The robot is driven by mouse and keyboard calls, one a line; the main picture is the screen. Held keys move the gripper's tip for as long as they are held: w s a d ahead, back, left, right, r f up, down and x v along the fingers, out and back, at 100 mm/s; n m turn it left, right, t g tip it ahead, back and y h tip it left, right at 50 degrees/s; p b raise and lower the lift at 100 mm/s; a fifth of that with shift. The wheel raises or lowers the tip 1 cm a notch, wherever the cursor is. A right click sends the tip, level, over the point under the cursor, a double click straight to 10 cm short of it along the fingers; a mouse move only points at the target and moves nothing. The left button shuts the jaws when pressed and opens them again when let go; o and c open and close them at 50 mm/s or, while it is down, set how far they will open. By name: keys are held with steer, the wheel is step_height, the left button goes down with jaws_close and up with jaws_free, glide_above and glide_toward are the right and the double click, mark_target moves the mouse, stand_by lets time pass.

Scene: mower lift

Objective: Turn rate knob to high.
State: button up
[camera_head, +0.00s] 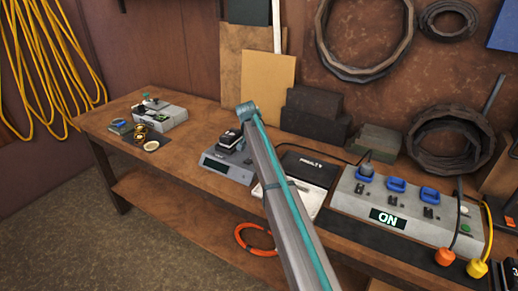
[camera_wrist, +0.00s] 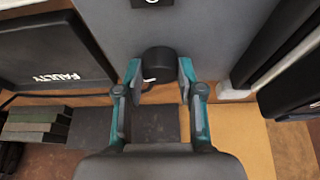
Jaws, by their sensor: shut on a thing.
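The rate knob (camera_wrist: 160,62) is a round black knob on a grey panel (camera_wrist: 210,30), with a short white mark at its lower left in the wrist view. My gripper (camera_wrist: 160,72) has its teal fingers on both sides of the knob and is shut on it. In the head view, a grey unit (camera_head: 226,170) with a black block (camera_head: 229,139) on top sits on the bench, left of the pad marked FAULTY. My arm crosses in front there; my gripper and the knob cannot be made out in that view. The knob's setting labels are not readable.
A dark pad marked FAULTY (camera_head: 310,168) lies close right of the grey unit. A power box (camera_head: 405,205) reading ON stands farther right with blue sockets and cables. Dark blocks (camera_head: 312,112) stand behind.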

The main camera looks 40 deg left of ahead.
stand_by(0.3)
steer(key=o, duration=1.1)
steer(key=shift+o, duration=0.2)
steer(key=v, duration=1.2)
steer(key=shift+s+a, duration=0.1)
